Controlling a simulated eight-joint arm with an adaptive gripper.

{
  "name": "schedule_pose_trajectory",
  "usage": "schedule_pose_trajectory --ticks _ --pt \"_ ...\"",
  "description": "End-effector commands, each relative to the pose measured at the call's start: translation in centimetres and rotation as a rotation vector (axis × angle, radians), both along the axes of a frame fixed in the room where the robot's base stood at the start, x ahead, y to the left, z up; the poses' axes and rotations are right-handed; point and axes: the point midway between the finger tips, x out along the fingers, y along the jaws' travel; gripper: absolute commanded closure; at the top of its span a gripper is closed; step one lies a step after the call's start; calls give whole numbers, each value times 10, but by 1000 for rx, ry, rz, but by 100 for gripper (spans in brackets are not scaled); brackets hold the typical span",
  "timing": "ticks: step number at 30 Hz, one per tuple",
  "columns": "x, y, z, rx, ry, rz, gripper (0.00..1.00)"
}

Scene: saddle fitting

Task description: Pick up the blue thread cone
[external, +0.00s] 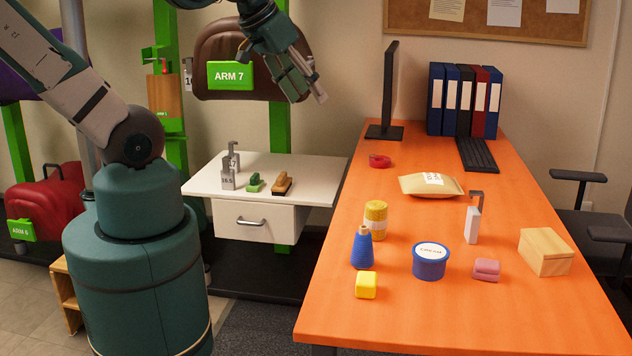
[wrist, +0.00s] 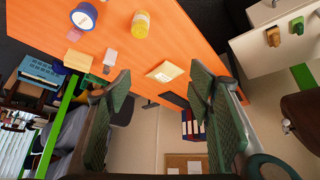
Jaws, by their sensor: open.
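The blue thread cone (external: 361,249) stands upright near the left edge of the orange desk (external: 440,320) in the external view. I cannot make out the cone in the wrist view. My gripper (external: 305,84) is high at the upper left of the desk, beside the brown saddle and well apart from the cone. In the wrist view its two green-padded fingers (wrist: 165,110) are spread with nothing between them.
A parcel (external: 430,185) and monitor (external: 389,90) are farther back. A white side table (external: 300,190) stands left.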

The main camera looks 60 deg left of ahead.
Motion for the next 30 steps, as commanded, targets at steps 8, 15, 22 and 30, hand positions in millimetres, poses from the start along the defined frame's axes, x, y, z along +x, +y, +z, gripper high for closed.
schedule_pose_trajectory --ticks 8,15,22,30 --pt "15 -18 -27 -64 70 63 48" --pt "26 -38 -56 -120 145 136 48" --pt "35 -56 -85 -163 215 210 48" --pt "44 -79 -122 -200 294 302 48"
